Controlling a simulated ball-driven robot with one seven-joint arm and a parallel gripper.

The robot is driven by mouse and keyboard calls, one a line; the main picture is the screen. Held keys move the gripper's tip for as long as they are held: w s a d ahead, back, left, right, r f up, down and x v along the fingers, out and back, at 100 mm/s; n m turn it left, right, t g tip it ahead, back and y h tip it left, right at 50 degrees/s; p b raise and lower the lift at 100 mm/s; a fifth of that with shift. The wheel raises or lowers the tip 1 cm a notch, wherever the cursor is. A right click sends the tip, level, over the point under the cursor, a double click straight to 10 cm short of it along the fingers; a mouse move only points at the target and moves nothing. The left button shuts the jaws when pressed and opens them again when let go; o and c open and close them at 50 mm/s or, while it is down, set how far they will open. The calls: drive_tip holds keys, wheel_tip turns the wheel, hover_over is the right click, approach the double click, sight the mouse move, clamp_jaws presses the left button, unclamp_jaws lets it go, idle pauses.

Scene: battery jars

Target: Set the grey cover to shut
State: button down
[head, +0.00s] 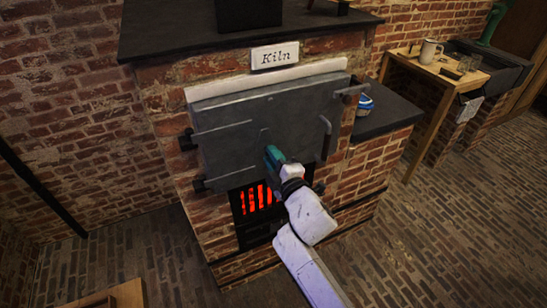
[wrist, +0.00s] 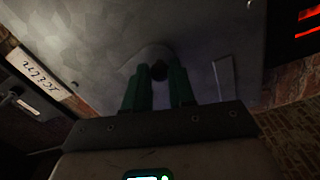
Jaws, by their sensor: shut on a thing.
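The grey cover (wrist: 153,52) is a small rounded plate on the front of the large grey kiln door. A dark round knob (wrist: 158,72) shows at its lower part in the wrist view. My gripper (head: 273,155) is at the middle of the door, with its green fingers (wrist: 158,86) closed on either side of this knob. In the head view my gripper hides most of the cover, so I cannot tell whether the hole behind it is covered.
The kiln door (head: 225,115) has a handle (head: 325,138) and latch at its right and hinges at its left. Glowing red bars (head: 257,198) lie below it. A dark side ledge (head: 385,120) holds a blue-and-white round object (head: 365,104). A wooden table (head: 440,68) stands at right.

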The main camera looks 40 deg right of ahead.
drive_tip(key=c, duration=0.9)
unclamp_jaws()
drive_tip(key=shift+c, duration=0.2)
drive_tip(key=shift+s, duration=0.1)
drive_tip(key=b+v, duration=0.2)
drive_tip(key=v, duration=0.8)
drive_tip(key=shift+s, duration=0.3)
drive_tip(key=shift+a, duration=0.1)
drive_tip(key=s+f+m+g+y, duration=0.2)
drive_tip(key=s+f+m+g, duration=0.95)
drive_tip(key=s+f, duration=0.35)
drive_tip(key=s+a+f+g+y, duration=0.2)
drive_tip(key=s+a+f+g, duration=0.2)
drive_tip(key=s, duration=0.3)
drive_tip(key=shift+s+a+m+g+y, duration=0.4)
drive_tip(key=shift+a+m+g, duration=0.05)
drive_tip(key=shift+a, duration=0.45)
